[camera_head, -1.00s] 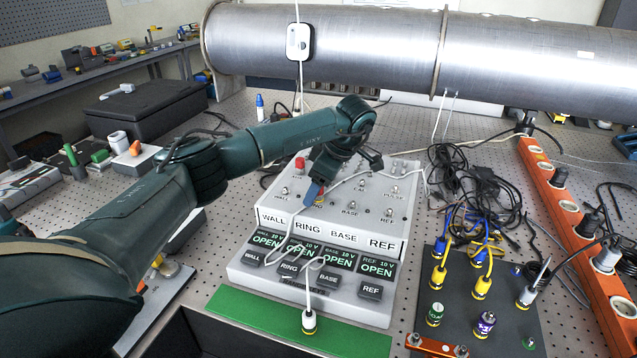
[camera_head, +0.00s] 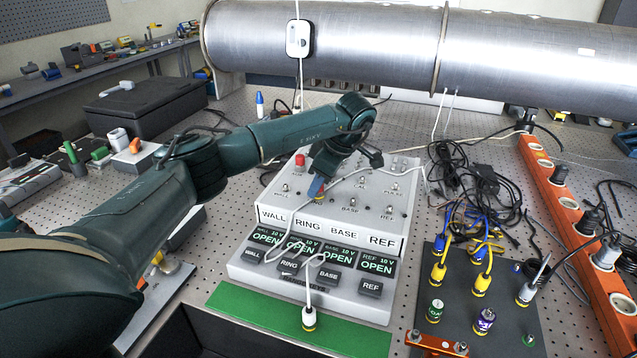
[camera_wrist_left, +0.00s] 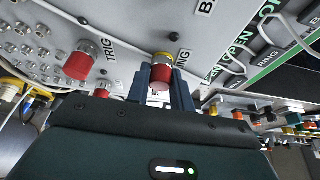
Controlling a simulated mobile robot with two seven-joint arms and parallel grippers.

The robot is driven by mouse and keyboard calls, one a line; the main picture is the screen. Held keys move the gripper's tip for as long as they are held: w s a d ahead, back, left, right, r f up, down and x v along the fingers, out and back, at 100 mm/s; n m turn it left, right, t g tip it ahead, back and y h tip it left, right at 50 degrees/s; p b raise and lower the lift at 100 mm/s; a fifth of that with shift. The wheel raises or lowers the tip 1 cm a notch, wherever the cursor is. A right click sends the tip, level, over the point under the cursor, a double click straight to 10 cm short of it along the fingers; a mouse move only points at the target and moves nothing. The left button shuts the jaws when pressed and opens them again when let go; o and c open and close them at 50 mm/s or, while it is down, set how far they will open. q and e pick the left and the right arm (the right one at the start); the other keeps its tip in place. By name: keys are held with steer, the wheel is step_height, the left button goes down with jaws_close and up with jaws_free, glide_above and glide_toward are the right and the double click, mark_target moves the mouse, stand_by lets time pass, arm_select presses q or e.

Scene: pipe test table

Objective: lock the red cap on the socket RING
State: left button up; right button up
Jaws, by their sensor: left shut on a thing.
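My left gripper (camera_head: 317,190) reaches down to the front row of the grey socket box, above the RING label. In the left wrist view the gripper (camera_wrist_left: 161,74) has its two blue fingers shut on a red cap (camera_wrist_left: 160,80). The cap lines up with the metal socket RING (camera_wrist_left: 162,58), which has a yellowish rim. They appear to touch, but I cannot tell whether the cap is locked. In the head view the fingers mostly hide this cap and socket. My right gripper is not in view.
Another red cap (camera_head: 300,160) sits on the box further back; in the left wrist view it is by the TRIG label. A white cable crosses the box near my gripper. A dark plate (camera_head: 461,319) with coloured plugs and tangled black cables (camera_head: 470,185) lie to the right.

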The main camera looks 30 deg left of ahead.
arm_select(q)
jaws_close()
steer(key=shift+m+t, duration=0.4)
steer(key=shift+m, duration=0.4)
steer(key=m+t, duration=0.1)
steer(key=m, duration=0.2)
steer(key=shift+f+m, duration=0.1)
steer(key=shift+m, duration=0.2)
steer(key=shift+s+m+t+h, duration=0.1)
steer(key=shift+m+t+h, duration=0.3)
steer(key=shift+m, duration=0.7)
steer(key=o, duration=0.7)
jaws_free()
steer(key=shift+o, duration=0.2)
